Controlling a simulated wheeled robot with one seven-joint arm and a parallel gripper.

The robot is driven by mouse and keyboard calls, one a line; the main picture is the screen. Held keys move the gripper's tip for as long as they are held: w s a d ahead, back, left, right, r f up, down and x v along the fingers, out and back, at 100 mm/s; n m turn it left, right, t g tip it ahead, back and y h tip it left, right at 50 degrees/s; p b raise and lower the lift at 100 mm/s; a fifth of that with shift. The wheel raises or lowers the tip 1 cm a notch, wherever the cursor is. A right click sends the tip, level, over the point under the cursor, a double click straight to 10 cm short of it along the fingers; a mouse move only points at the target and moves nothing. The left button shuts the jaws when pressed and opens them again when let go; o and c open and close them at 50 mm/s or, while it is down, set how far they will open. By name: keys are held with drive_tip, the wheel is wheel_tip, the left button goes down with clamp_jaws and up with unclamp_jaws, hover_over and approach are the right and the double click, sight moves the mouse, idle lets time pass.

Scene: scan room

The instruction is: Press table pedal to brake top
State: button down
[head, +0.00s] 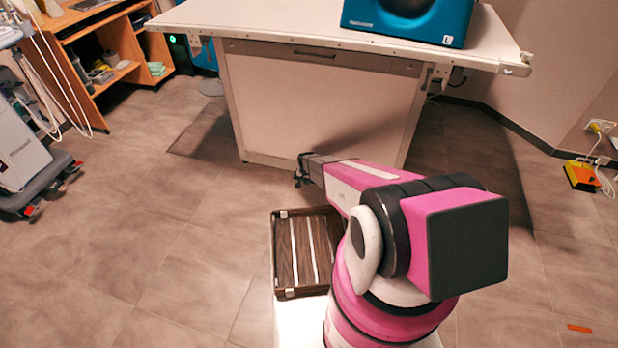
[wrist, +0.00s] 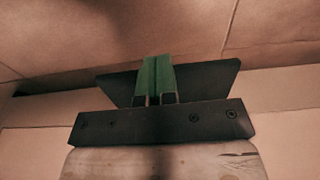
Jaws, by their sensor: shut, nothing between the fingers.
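The white scan table (head: 320,110) stands ahead with a pale boxed base. My gripper (head: 302,172) is low, near the bottom front of that base in the head view. In the wrist view its green fingers (wrist: 155,80) are shut together with nothing between them. A dark flat plate (wrist: 215,84) shows on both sides of the fingers. I cannot tell whether it is the table pedal or part of my gripper, nor whether the fingers touch anything. No pedal can be clearly made out at the table base in the head view.
A blue device (head: 410,18) sits on the tabletop. An orange and yellow pedal-like box (head: 582,175) lies on the floor by the right wall. A wooden desk (head: 95,45) and a grey wheeled unit (head: 22,155) stand at left. The tiled floor at front left is clear.

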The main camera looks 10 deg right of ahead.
wheel_tip(320, 180, up, 11)
drive_tip(key=s, duration=0.1)
drive_tip(key=shift+a, duration=0.2)
drive_tip(key=shift+f, duration=0.15)
idle(0.7)
drive_tip(key=s+d+r+n, duration=0.1)
drive_tip(key=s+d+r, duration=0.1)
drive_tip(key=s+r, duration=0.6)
drive_tip(key=s+d+r+n, duration=0.1)
drive_tip(key=s+d+r, duration=0.2)
drive_tip(key=s+r, duration=0.6)
drive_tip(key=s+d+r+n+g, duration=0.1)
drive_tip(key=s+r, duration=0.7)
drive_tip(key=r, duration=1)
drive_tip(key=shift+s+d+r+n, duration=0.2)
drive_tip(key=shift+d+n, duration=0.4)
drive_tip(key=shift+d, duration=0.25)
